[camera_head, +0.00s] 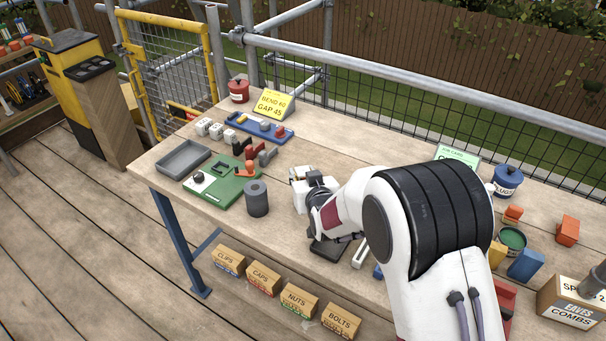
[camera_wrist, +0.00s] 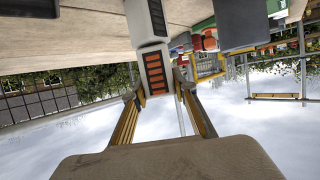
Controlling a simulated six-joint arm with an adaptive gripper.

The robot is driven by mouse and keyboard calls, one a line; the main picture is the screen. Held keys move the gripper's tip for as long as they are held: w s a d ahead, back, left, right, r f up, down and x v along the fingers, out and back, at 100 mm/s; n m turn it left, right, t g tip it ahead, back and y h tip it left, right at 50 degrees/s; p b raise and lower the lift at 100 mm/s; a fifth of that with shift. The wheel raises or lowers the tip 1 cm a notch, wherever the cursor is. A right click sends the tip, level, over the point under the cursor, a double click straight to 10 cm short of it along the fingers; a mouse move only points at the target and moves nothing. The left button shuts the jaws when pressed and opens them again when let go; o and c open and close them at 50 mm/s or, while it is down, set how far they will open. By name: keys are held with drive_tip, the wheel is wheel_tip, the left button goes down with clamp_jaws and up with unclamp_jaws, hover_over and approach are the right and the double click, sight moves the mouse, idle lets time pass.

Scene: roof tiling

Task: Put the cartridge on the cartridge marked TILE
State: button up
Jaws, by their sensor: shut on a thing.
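My gripper (camera_wrist: 158,92) is shut on a pale block with orange bars on a dark face, which looks like the cartridge (camera_wrist: 157,72). In the wrist view it sits between the fingertips. Another pale block with a dark strip (camera_wrist: 147,18) shows just beyond it; I cannot tell whether they touch. In the head view white blocks (camera_head: 299,193) show at the left of my wrist, and my arm hides most of the grip. I can read no TILE mark in either view.
Left of my wrist stand a dark grey cylinder (camera_head: 257,198), a green board (camera_head: 222,188) and a grey tray (camera_head: 182,159). A blue tray (camera_head: 259,130) lies behind. A dark flat piece (camera_head: 330,249) lies below my wrist. Blue and orange pieces stand at right.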

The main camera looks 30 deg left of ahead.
drive_tip(key=shift+f, duration=0.15)
drive_tip(key=o, duration=1.2)
drive_tip(key=shift+s+d+r, duration=0.4)
drive_tip(key=v, duration=1)
drive_tip(key=shift+s+d+r, duration=0.15)
drive_tip(key=shift+s+d, duration=0.05)
drive_tip(key=shift+s, duration=0.05)
